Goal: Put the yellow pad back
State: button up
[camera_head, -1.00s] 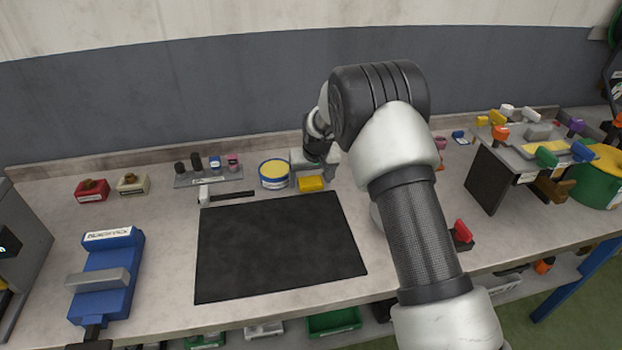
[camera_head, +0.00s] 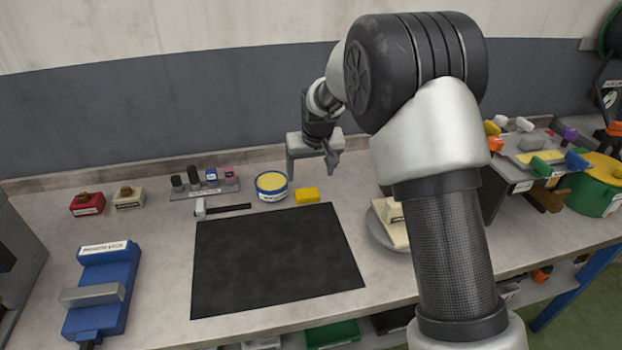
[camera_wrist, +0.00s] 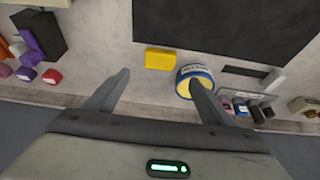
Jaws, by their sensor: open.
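The yellow pad (camera_head: 307,195) is a small yellow block lying on the bench, just behind the back edge of the black mat and to the right of a round blue-and-white tin with a yellow top (camera_head: 271,186). My gripper (camera_head: 312,174) is open and empty, raised above the bench behind the pad and apart from it. In the wrist view the yellow pad (camera_wrist: 160,59) lies beyond the fingertips of my gripper (camera_wrist: 160,82), between them sideways. The tin (camera_wrist: 194,78) shows beside it, partly covered by one finger.
The black mat (camera_head: 275,260) is bare. A hammer-like tool (camera_head: 222,210) lies behind it. A blue vise (camera_head: 102,285) stands at left. A grey rack of small cylinders (camera_head: 205,187) is at the back. A round plate with a pale block (camera_head: 392,220) is partly hidden by my arm.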

jog(key=s+d+r+m, duration=0.1)
jog(key=s+d+r, duration=0.4)
jog(key=s+r, duration=0.25)
jog(key=s+d+r+m, duration=0.1)
jog(key=s+d+r, duration=0.55)
jog(key=r, duration=0.25)
jog(key=s+d, duration=0.3)
jog(key=s, duration=0.8)
jog(key=s+d+m+t+h, duration=0.1)
jog(key=s+d, duration=0.3)
jog(key=s, duration=0.8)
jog(key=shift+r, duration=0.45)
jog(key=shift+s+r, duration=0.1)
notch_tip(320, 180, up, 4)
jog(key=p, duration=0.3)
jog(key=shift+f+p, duration=0.2)
jog(key=shift+p, duration=0.15)
